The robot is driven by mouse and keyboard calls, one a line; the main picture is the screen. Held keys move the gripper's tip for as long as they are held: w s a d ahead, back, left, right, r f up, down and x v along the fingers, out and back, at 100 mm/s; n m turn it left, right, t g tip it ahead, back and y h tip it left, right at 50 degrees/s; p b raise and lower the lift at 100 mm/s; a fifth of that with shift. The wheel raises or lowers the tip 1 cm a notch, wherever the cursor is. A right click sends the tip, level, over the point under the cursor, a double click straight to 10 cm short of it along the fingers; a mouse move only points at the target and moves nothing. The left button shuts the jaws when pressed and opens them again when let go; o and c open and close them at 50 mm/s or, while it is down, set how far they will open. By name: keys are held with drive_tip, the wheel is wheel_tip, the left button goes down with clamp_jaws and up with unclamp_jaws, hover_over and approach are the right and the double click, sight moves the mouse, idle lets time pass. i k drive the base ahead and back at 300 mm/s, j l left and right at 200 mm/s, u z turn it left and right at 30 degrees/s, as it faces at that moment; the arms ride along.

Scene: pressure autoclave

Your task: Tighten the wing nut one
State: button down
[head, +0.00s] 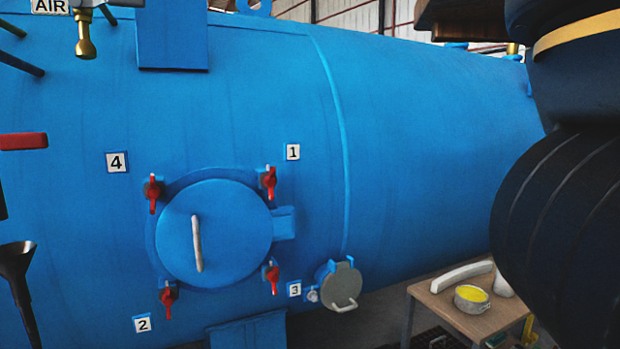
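The round blue hatch (214,233) on the side of the blue autoclave (420,150) is closed and has a pale bar handle. Red wing nuts stand around its rim. Wing nut one (270,181) is at the upper right of the hatch, below and left of the label 1 (293,152); it hangs roughly upright. How tight it is cannot be told. My dark arm fills the right side of the head view, away from the hatch. My gripper is not in view.
Other wing nuts sit by label 4 (117,162), label 2 (142,324) and label 3 (294,289). A small grey hatch (340,285) juts out at lower right. A wooden table (430,297) holds a yellow-filled pot (471,299). A red lever (22,141) is at left.

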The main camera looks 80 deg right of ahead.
sight(269, 181)
drive_tip(key=z, duration=1.2)
